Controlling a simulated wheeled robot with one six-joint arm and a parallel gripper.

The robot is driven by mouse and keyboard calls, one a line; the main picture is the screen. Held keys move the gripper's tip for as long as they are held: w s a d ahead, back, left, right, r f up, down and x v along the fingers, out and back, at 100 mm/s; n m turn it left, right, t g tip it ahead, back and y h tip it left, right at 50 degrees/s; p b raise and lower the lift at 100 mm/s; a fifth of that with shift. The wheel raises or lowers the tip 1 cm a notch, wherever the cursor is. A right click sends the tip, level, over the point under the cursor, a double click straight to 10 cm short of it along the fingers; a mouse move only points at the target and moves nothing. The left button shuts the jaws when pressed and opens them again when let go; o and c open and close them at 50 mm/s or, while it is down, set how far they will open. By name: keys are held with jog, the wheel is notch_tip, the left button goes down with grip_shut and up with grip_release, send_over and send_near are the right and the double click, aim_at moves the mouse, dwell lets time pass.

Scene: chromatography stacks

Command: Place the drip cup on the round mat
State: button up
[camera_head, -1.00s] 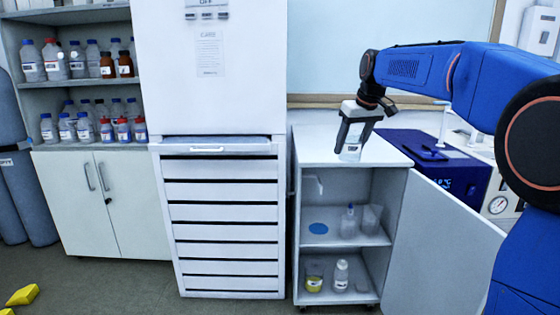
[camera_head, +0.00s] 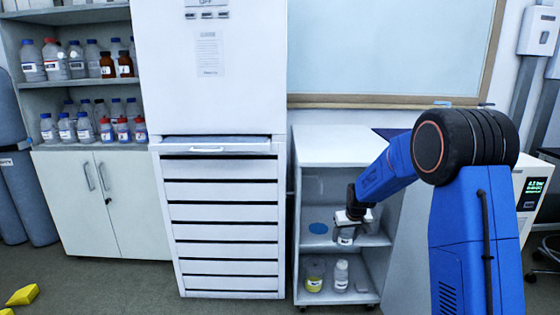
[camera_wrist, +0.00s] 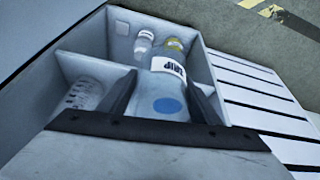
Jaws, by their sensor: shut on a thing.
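The drip cup (camera_head: 345,239) is a small clear cup with a white label that shows in the wrist view (camera_wrist: 168,67). My gripper (camera_head: 349,222) is shut on it, with a dark finger on each side in the wrist view (camera_wrist: 163,92). The round mat (camera_head: 318,228) is a flat blue disc on the cabinet's middle shelf. In the head view the cup is to the right of the mat and apart from it. In the wrist view the mat (camera_wrist: 168,107) shows between my fingers, seemingly through the clear cup. The cup's height above the shelf is unclear.
The cabinet (camera_head: 340,148) is open, its door at the right behind my arm. A clear graduated vessel (camera_wrist: 82,96) stands on the mat's shelf. The lower shelf holds a white bottle (camera_head: 341,275) and a yellow-based container (camera_head: 315,274). A drawer unit (camera_head: 222,225) adjoins at left.

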jog(key=s+d+f, duration=0.1)
jog(key=s+f, duration=0.3)
jog(key=f, duration=0.4)
jog(key=s+f+m, duration=0.1)
jog(key=s+f, duration=0.3)
jog(key=f, duration=0.5)
jog(key=s+d+f, duration=0.1)
jog(key=s+f, duration=0.3)
jog(key=f, duration=0.5)
jog(key=shift+s+d, duration=0.15)
jog(key=shift+d, duration=0.15)
